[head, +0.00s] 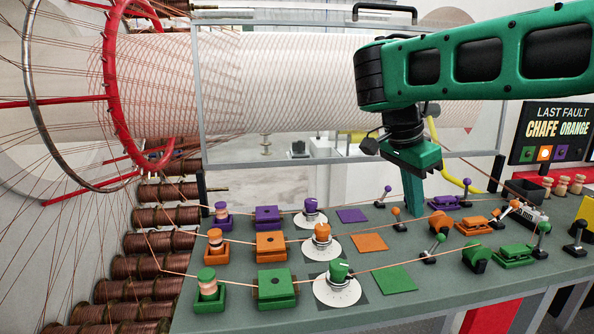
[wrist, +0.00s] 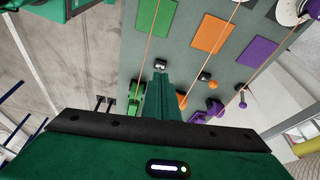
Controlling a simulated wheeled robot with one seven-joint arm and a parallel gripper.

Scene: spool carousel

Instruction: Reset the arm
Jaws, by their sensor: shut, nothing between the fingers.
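My green arm reaches in from the right of the head view. My gripper (head: 413,208) points down over the back part of the grey-green bench (head: 375,303), right of the purple square pad (head: 352,215). Its green fingers are together with nothing between them. In the wrist view the shut fingers (wrist: 160,78) stand in the middle, above the bench. I cannot tell how far the tips are from the bench top.
Rows of purple, orange and green parts, with white dials (head: 337,289) and copper wires, cover the bench. Small levers (head: 433,249) stand right of the pads. Copper spools (head: 152,267) and a red ring (head: 110,75) are at left. A fault screen (head: 556,131) is at right.

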